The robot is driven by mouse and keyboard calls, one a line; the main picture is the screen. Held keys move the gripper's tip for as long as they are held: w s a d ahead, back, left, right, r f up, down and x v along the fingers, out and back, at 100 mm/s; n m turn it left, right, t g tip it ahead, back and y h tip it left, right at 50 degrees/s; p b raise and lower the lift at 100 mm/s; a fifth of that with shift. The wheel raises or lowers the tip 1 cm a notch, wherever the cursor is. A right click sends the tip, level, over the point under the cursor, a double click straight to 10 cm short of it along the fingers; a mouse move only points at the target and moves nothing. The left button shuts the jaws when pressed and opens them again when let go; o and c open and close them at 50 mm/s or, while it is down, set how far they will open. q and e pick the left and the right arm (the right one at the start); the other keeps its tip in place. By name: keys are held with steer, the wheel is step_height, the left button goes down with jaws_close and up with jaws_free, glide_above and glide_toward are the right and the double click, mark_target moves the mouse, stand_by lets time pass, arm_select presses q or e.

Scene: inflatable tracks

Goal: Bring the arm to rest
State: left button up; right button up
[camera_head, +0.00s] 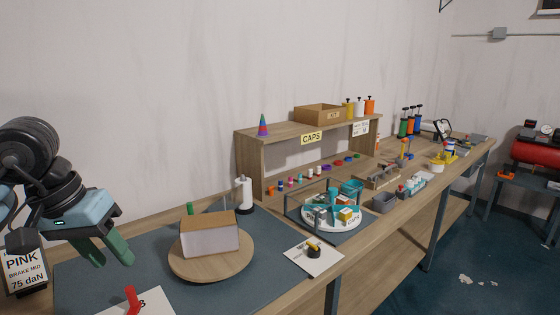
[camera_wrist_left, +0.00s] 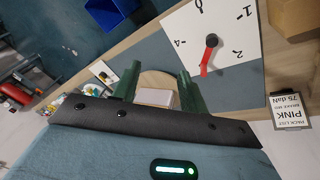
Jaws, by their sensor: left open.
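My left gripper (camera_head: 114,258) has two green fingers, spread apart with nothing between them. It hangs at the left of the head view, above the blue-grey mat (camera_head: 75,275) and left of a brown and white box (camera_head: 210,241). The box sits on a round wooden board (camera_head: 210,272). In the left wrist view the fingers (camera_wrist_left: 157,72) stand apart, and the white side of a box (camera_wrist_left: 156,97) shows beyond them. My right gripper is in neither view.
A red pointer (camera_head: 131,298) stands on a white card near the bottom edge; it also shows in the wrist view (camera_wrist_left: 206,62). A "PINK" sign (camera_head: 25,270) stands at far left.

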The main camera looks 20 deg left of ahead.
arm_select(q)
steer(key=w+d+f+n+t+h, duration=0.3)
steer(key=d+f+n+h, duration=0.55)
steer(key=n, duration=0.55)
steer(key=w+d+f+n+t+h, duration=0.3)
steer(key=d+f+n+h, duration=0.2)
steer(key=d+n+h, duration=0.55)
steer(key=s+a+f+n+t+y, duration=0.15)
steer(key=f+n+t+y, duration=0.25)
steer(key=f+n+y, duration=0.7)
steer(key=a+f+n+t+y, duration=0.3)
steer(key=f+n, duration=0.4)
steer(key=n, duration=1)
steer(key=s+d+f+n+g+y, duration=0.1)
steer(key=s+f+n+g+y, duration=0.1)
steer(key=s+f+n, duration=0.5)
steer(key=s+d+f+n+g+y+b, duration=0.1)
steer(key=s+f+n+g+y, duration=0.2)
steer(key=s+f+n+g, duration=0.2)
steer(key=s+f+n, duration=0.3)
steer(key=s+f, duration=0.3)
steer(key=f, duration=0.1)
steer(key=shift+d, duration=0.35)
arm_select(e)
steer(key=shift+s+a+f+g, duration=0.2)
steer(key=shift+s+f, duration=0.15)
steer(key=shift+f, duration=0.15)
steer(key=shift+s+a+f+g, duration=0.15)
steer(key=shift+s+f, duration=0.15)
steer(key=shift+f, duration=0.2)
